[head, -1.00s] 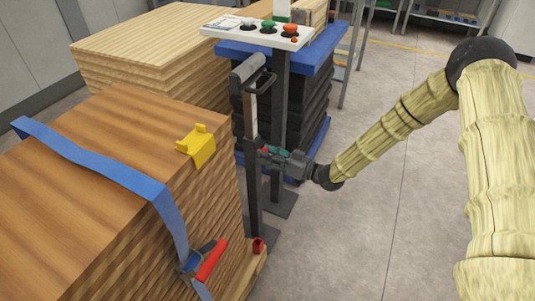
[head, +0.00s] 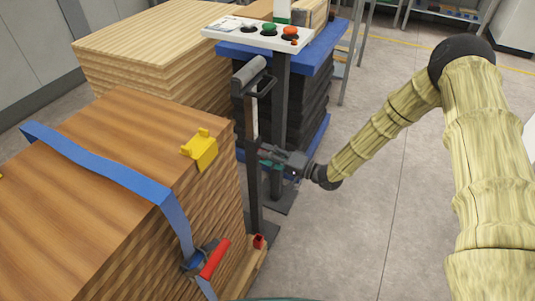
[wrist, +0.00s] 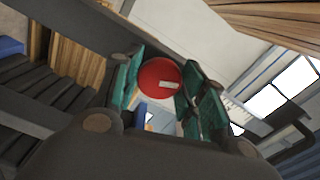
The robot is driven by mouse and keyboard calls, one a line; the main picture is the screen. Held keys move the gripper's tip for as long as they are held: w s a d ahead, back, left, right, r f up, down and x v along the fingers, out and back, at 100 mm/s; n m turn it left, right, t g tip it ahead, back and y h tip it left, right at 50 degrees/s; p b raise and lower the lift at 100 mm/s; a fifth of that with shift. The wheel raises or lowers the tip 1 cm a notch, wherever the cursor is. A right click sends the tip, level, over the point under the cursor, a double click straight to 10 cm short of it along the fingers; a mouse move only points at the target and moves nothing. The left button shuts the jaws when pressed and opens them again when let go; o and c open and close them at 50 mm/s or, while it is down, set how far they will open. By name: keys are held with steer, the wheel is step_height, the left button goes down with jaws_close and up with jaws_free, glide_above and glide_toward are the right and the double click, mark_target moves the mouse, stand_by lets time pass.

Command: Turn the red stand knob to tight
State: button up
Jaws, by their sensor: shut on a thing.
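The red stand knob (wrist: 157,76) is round with a short white mark on its face. In the wrist view it sits between the green finger pads of my gripper (wrist: 160,88), which is shut on it. In the head view my gripper (head: 268,156) reaches from the right to the dark upright stand (head: 253,195), about halfway up it. The knob is mostly hidden there by the fingers. A grey roller (head: 249,69) is at the top of the stand. I cannot read any tight or loose marking.
A wood stack (head: 110,130) with a blue strap (head: 95,165), yellow corner piece (head: 200,149) and red-handled ratchet (head: 215,259) stands close left of the stand. The floor (head: 350,245) at right is clear.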

steer(key=shift+d+m+p, duration=0.1)
steer(key=shift+m+p, duration=0.35)
steer(key=shift+m, duration=1.75)
steer(key=o, duration=1)
steer(key=v, duration=1.2)
